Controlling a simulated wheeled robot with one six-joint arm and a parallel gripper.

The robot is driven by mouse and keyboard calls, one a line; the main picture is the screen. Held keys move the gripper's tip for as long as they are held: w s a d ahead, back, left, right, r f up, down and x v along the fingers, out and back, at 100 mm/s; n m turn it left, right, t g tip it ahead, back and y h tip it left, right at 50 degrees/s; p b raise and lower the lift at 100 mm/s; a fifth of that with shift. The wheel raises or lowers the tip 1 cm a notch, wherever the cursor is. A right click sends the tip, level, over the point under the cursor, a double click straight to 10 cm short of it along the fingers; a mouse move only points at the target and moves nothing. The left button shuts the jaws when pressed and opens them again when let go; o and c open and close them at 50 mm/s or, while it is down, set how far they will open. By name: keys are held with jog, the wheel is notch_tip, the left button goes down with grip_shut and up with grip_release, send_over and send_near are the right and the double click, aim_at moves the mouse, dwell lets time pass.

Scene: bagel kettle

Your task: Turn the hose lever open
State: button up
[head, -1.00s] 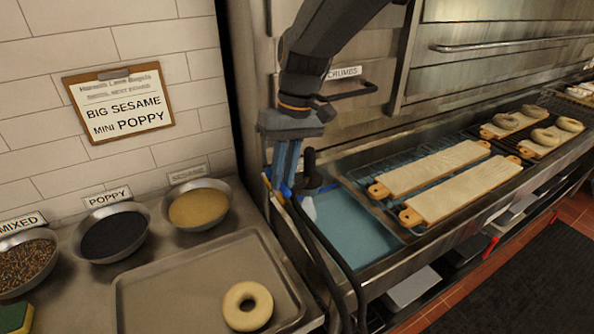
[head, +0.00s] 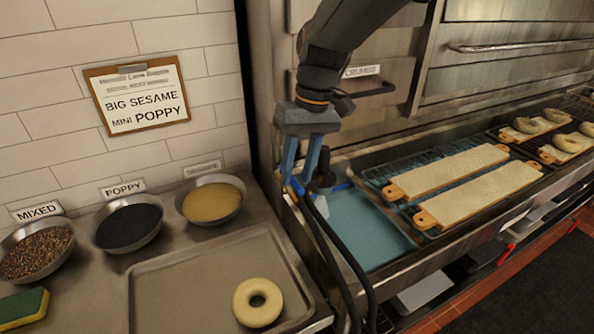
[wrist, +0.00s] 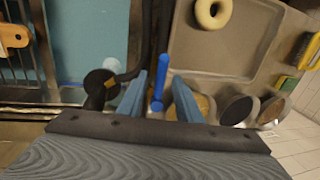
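The hose lever is a blue bar with a rounded end, seen in the wrist view (wrist: 159,88) between my two fingers. In the head view a small blue part of it (head: 297,187) shows at my fingertips. My gripper (head: 298,180) points down with its blue fingers apart, one on each side of the lever. In the wrist view my gripper (wrist: 160,82) is open, with a gap visible on both sides of the lever. The black hose (head: 340,255) runs down from beside the lever. A dark round fitting (wrist: 101,88) sits left of my fingers in the wrist view.
A blue water basin (head: 365,225) lies right of the lever, with a rack and two bagel boards (head: 450,172) beyond. A metal tray (head: 165,290) holds a plain bagel (head: 258,302). Seed bowls, including poppy (head: 128,225), stand behind it.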

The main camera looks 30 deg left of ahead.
notch_tip(320, 180, up, 7)
jog(key=w+b, duration=0.1)
jog(key=shift+w+d+b, duration=0.15)
jog(key=shift+d+b, duration=0.25)
